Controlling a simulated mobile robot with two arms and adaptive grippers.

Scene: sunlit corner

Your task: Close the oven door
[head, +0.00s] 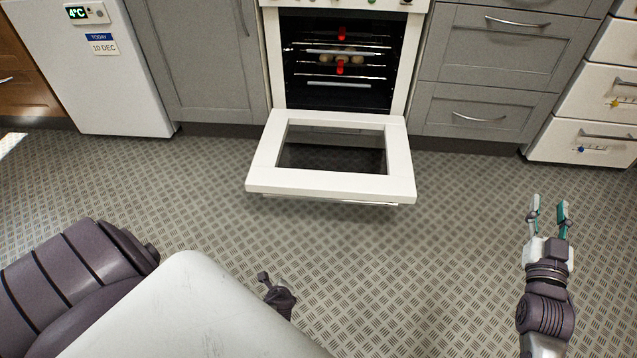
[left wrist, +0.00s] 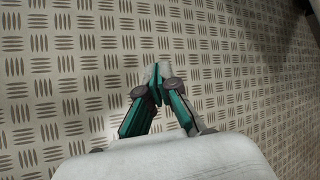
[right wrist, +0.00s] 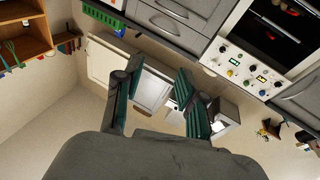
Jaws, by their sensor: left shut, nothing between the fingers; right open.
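The white oven (head: 272,60) stands at the top middle of the head view. Its door (head: 330,184) hangs open, folded down toward me, with a dark window in a white frame. Racks and red items show inside the cavity. My right gripper (head: 548,208) is open and empty, to the right of the door and apart from it; its spread fingers also show in the right wrist view (right wrist: 160,78). My left gripper (left wrist: 157,80) is shut and empty over the floor in the left wrist view. In the head view it is mostly hidden behind my white arm link.
Grey cabinets (head: 195,60) and grey drawers (head: 480,110) flank the oven. A white fridge (head: 95,75) stands at the left, white drawers (head: 585,140) at the right. The patterned floor (head: 440,250) in front of the door is clear. The right wrist view shows oven knobs (right wrist: 245,70).

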